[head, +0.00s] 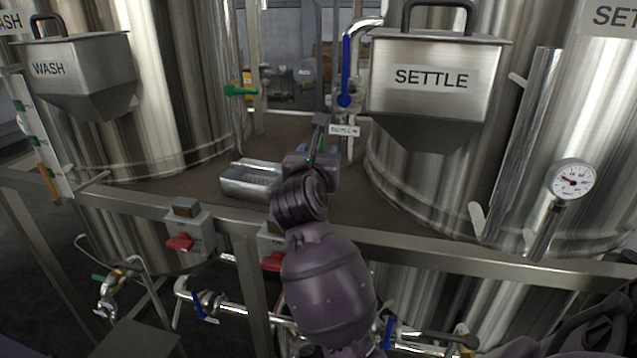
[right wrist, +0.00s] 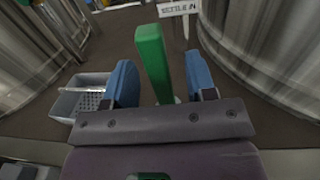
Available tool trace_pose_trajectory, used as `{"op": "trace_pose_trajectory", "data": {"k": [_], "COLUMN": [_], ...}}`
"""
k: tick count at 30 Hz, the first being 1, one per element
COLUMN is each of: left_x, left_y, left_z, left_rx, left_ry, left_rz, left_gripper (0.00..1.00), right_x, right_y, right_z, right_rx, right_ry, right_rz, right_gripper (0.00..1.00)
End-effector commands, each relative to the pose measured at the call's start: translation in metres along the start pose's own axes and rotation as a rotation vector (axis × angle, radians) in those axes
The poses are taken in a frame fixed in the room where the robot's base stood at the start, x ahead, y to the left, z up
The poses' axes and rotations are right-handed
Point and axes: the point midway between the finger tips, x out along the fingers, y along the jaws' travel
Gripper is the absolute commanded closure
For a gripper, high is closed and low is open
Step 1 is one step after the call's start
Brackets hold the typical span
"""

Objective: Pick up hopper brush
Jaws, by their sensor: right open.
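The hopper brush appears to be the green bar (right wrist: 152,62) that shows between my right gripper's fingers in the right wrist view. In the head view only a little green shows past my wrist, and I cannot make out the whole brush. My right gripper (head: 327,151) is over the deck between the two big tanks. Its two blue fingertips (right wrist: 162,84) are open, one on each side of the green bar, with gaps visible. The bar's lower end is hidden behind the gripper body. My left gripper is not in view.
A grey metal tray (head: 236,187) sits on the deck left of my gripper. The WASH hopper (head: 93,84) and SETTLE hopper (head: 432,105) hang on tanks at either side. A small label (head: 344,130) stands just beyond. A rail (head: 440,247) runs along the front.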

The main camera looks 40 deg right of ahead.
Motion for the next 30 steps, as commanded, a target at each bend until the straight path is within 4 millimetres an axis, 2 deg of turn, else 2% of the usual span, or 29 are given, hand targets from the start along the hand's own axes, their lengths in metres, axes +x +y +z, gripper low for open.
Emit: {"op": "trace_pose_trajectory", "data": {"k": [3,6,15,17,25,30], "left_x": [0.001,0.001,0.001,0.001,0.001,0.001], "left_y": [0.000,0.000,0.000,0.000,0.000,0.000], "left_z": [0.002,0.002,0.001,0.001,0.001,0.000], "left_rx": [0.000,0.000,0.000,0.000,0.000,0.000], "left_ry": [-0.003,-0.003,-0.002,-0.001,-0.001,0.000], "left_rz": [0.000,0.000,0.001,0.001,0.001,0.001], "left_gripper": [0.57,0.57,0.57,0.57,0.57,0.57], "right_x": [0.017,0.026,0.030,0.030,0.030,0.030], "right_y": [0.001,0.001,0.001,0.001,0.001,0.001], "right_z": [-0.001,-0.001,-0.001,-0.001,-0.001,-0.001], "right_rx": [-0.004,-0.003,-0.001,-0.001,-0.001,-0.001], "right_ry": [-0.001,0.000,0.000,0.000,0.001,0.000], "right_rz": [-0.001,0.000,0.001,0.001,0.000,0.000], "right_gripper": [0.49,0.49,0.49,0.57,0.98,1.00]}}
